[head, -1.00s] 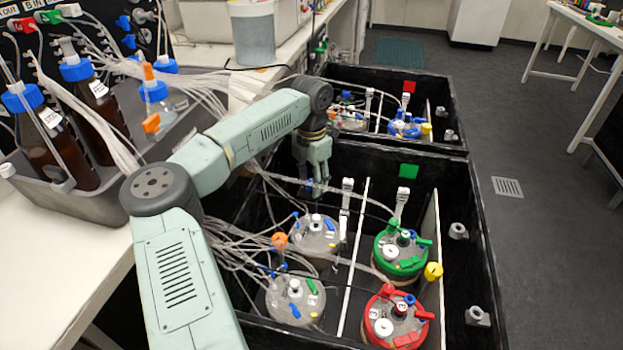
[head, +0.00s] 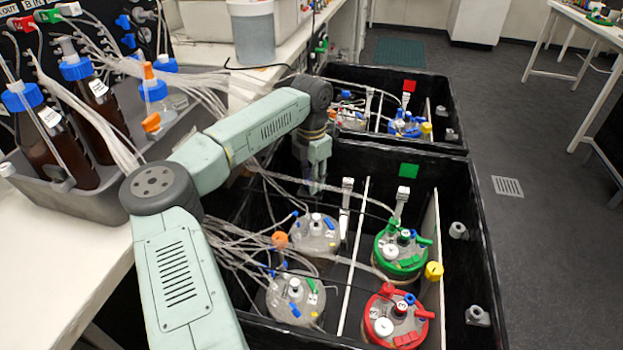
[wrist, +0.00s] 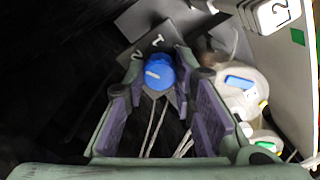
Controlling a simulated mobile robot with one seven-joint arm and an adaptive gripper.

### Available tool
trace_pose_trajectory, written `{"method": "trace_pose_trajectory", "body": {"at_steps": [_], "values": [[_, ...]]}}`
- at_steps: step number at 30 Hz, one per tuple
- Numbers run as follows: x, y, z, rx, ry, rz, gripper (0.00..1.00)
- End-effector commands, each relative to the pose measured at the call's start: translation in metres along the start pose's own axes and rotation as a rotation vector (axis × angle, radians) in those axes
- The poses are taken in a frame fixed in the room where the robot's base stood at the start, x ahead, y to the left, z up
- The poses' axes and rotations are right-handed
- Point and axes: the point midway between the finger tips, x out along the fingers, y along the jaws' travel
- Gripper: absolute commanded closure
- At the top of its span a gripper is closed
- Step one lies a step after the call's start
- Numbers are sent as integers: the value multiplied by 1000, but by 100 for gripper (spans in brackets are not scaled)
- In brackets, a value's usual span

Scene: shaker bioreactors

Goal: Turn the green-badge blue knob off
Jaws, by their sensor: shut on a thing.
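The blue knob (wrist: 158,75) shows in the wrist view between my fingertips, with a short white line on its face. The line lies nearly crosswise in the picture. A dark plate (wrist: 135,42) with white marks that look like 1 and 2 is just beyond the knob. My gripper (wrist: 160,80) is shut on the knob, one finger on each side. In the head view my gripper (head: 314,187) reaches down inside the far left part of the nearer black box; the knob is hidden there. The green badge (head: 408,171) is on that box's far wall.
Several lidded vessels stand in the nearer box, including a green-ringed one (head: 400,250) and a red-ringed one (head: 394,320). Thin tubes run close to my gripper. A second black box with a red badge (head: 409,86) stands behind. A bottle tray (head: 70,185) is at left.

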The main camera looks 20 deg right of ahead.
Motion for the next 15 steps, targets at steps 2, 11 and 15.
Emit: {"method": "trace_pose_trajectory", "body": {"at_steps": [2, 11, 15], "values": [[0, 0, 0, 23, 1, -1, 100], [1, 0, 0, 215, 2, 0, 100], [1, 0, 0, 344, 1, 0, 100]]}}
